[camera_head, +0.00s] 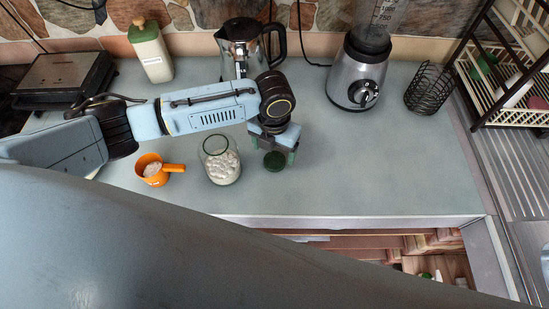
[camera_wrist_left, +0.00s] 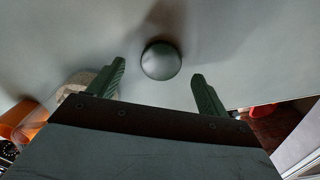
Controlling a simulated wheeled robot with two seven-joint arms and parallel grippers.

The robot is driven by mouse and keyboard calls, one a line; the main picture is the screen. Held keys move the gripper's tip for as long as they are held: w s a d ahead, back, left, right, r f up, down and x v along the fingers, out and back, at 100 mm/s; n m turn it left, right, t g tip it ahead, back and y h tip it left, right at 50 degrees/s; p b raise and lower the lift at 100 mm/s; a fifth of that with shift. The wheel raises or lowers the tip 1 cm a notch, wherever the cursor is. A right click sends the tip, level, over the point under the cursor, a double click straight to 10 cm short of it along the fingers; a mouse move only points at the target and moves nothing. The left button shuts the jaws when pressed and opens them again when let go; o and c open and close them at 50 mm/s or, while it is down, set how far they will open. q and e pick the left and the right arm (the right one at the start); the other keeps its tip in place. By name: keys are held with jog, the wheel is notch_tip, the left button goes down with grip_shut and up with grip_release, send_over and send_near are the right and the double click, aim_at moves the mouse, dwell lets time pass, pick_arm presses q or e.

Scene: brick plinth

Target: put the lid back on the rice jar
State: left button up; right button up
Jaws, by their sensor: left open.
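The rice jar (camera_head: 222,168) is clear glass with white contents and an open top, upright on the counter; its edge also shows in the left wrist view (camera_wrist_left: 82,84). A small round dark green lid (camera_head: 274,160) lies to the right of the jar, apart from it. In the left wrist view the lid (camera_wrist_left: 161,61) appears ahead of and between the fingers. My left gripper (camera_head: 274,157) points down over the lid, its fingers (camera_wrist_left: 160,72) open on either side with nothing gripped. My right gripper is not in view.
An orange measuring cup (camera_head: 153,170) with white grains stands left of the jar. A kettle (camera_head: 240,45), a blender (camera_head: 357,75), a wire holder (camera_head: 430,88) and a labelled bottle (camera_head: 151,50) stand behind. The counter (camera_head: 380,160) to the right is clear.

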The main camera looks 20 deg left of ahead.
aim_at(274, 160)
pick_arm(q)
notch_tip(274, 160, down, 3)
jog(key=shift+s+d+f, duration=0.1)
jog(key=shift+s+f, duration=0.05)
jog(key=shift+f, duration=0.05)
jog(key=c, duration=1)
notch_tip(274, 160, up, 10)
jog(key=shift+c, duration=0.2)
